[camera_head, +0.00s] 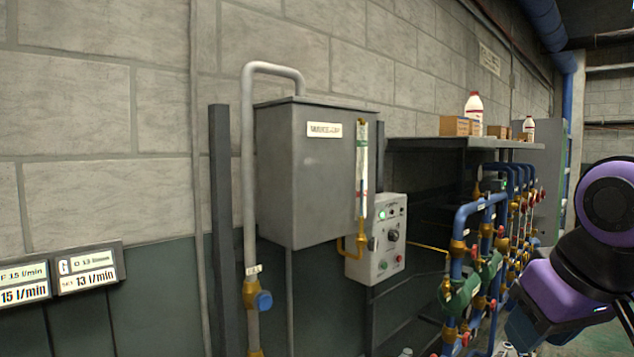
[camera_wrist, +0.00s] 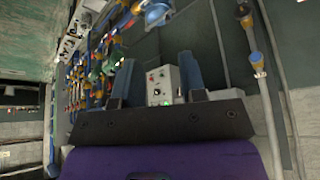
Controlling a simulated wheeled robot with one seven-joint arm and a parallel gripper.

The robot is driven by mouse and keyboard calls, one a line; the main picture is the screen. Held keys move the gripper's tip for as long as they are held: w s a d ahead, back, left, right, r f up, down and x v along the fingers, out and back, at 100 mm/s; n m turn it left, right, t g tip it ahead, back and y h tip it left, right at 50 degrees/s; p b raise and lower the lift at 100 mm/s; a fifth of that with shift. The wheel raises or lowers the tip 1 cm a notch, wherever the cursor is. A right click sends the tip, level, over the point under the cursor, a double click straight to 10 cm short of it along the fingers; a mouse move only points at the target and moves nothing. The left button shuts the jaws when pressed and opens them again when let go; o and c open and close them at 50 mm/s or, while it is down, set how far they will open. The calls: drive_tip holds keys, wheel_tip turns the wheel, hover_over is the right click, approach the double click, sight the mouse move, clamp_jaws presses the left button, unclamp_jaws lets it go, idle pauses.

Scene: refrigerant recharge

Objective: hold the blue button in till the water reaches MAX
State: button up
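A blue round button (camera_head: 264,300) sits on a brass fitting of the grey vertical pipe, below a small label. It also shows at the right of the wrist view (camera_wrist: 256,58), where the scene appears upside down. The grey make-up tank (camera_head: 300,170) hangs on the wall. My arm is at the right of the head view.
A grey control box (camera_head: 378,240) with a green lamp is right of the tank. Blue pipes with red and green valves (camera_head: 470,270) crowd the right. A shelf (camera_head: 450,143) holds bottles and cartons. Two display panels (camera_head: 88,270) are at lower left.

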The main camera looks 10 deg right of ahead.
clamp_jaws()
idle(1.3)
